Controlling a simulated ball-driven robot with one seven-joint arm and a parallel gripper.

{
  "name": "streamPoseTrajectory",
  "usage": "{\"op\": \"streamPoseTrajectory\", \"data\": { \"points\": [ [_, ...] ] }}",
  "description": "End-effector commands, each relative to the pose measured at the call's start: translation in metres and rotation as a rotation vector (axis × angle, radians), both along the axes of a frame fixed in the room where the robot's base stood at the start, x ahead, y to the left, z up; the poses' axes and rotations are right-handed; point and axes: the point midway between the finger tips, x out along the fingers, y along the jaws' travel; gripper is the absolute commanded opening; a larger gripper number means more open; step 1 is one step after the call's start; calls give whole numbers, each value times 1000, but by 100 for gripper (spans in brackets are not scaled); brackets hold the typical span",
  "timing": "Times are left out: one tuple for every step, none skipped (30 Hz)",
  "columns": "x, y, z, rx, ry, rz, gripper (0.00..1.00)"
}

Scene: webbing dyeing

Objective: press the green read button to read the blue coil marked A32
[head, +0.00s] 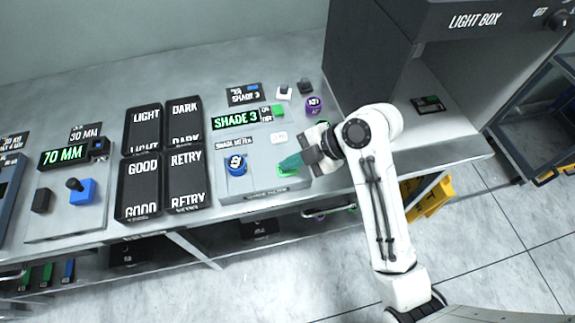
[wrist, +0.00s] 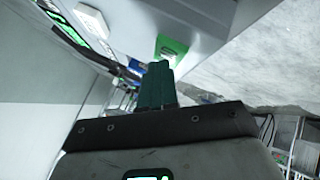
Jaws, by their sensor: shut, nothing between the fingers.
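The blue coil (head: 236,165) sits on the left part of the grey shade meter (head: 262,154), with a white mark on top that is too small to read surely. My gripper (head: 283,165) has teal fingers, shut and empty, over the right part of the meter. The green read button (head: 290,174) is beside the fingertips and partly covered by them. In the wrist view my fingertips (wrist: 160,66) overlap the lower edge of the green button (wrist: 172,47). I cannot tell whether they touch it.
A green-lit SHADE 3 display (head: 236,120) stands behind the meter, with a purple coil (head: 313,104) to its right. Black trays marked LIGHT, DARK, GOOD and RETRY (head: 163,160) lie to the left. The light box (head: 365,65) stands at the right.

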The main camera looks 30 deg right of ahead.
Motion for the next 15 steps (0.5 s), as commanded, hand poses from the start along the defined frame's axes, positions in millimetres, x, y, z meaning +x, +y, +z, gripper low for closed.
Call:
{"op": "streamPoseTrajectory", "data": {
  "points": [
    [0, 0, -1, 0, 1, 0, 0],
    [0, 0, -1, 0, 1, 0, 0],
    [0, 0, -1, 0, 1, 0, 0],
    [0, 0, -1, 0, 1, 0, 0],
    [0, 0, -1, 0, 1, 0, 0],
    [0, 0, -1, 0, 1, 0, 0],
    [0, 0, -1, 0, 1, 0, 0],
    [0, 0, -1, 0, 1, 0, 0],
    [0, 0, 0, 0, 1, 0, 0],
    [0, 0, 0, 0, 1, 0, 0],
    [0, 0, 1, 0, 1, 0, 0],
    [0, 0, 3, 0, 1, 0, 0],
    [0, 0, 4, 0, 1, 0, 0],
    [0, 0, 6, 0, 1, 0, 0],
    [0, 0, 8, 0, 1, 0, 0]
  ]
}}
